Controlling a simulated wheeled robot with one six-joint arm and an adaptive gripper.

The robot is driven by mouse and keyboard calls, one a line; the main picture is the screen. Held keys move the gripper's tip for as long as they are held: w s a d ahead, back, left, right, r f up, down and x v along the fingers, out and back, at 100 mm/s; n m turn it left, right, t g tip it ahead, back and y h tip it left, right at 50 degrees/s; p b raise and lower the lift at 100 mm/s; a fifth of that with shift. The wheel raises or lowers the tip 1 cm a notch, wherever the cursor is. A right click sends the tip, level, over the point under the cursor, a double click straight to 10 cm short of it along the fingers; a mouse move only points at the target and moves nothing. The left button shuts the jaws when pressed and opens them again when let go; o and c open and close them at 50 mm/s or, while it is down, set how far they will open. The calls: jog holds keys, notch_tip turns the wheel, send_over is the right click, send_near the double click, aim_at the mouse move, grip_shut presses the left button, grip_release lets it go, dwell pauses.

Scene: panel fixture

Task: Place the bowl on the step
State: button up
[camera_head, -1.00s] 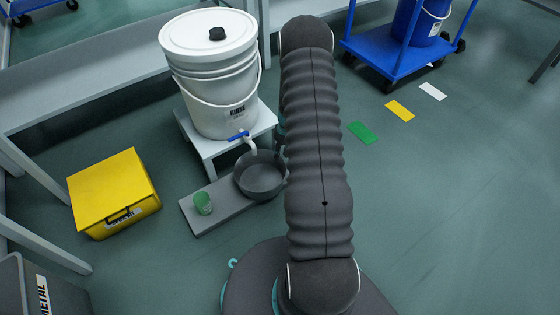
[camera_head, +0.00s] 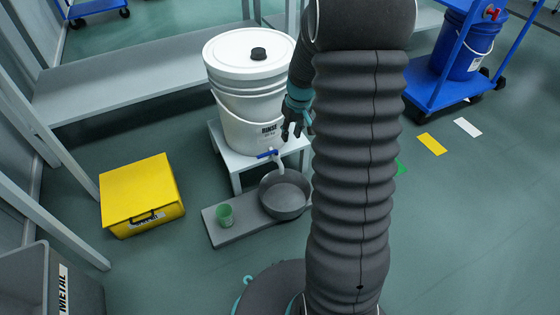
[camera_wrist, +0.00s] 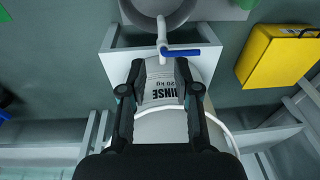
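The dark grey round bowl (camera_head: 284,196) sits upright at the right end of the low grey step (camera_head: 236,234), below the bucket's spout; I cannot tell how fully its base rests there. It is cut off at the top of the wrist view (camera_wrist: 176,14). My gripper (camera_head: 292,134) hangs fingers down beside the front of the white bucket (camera_head: 240,105), above and apart from the bowl. In the wrist view my gripper (camera_wrist: 160,66) is open, with nothing between its fingers; the bucket's RINSE label shows past them.
A yellow box (camera_head: 142,195) is at left, a blue cart (camera_head: 440,90) at right.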

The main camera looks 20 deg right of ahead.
jog(key=s+a+r+t, duration=0.1)
jog(key=s+a+r, duration=0.4)
jog(key=r, duration=0.3)
jog(key=s+a+r+t, duration=0.1)
jog(key=s+a+r, duration=0.4)
jog(key=r, duration=0.2)
jog(key=s+a+r+t, duration=0.1)
jog(key=s+a+r, duration=0.1)
jog(key=s, duration=0.5)
jog(key=s+a+r+t, duration=0.1)
jog(key=s+a+r, duration=0.1)
jog(key=s, duration=0.5)
jog(key=shift+s+a+r+h, duration=0.4)
jog(key=shift+a, duration=0.15)
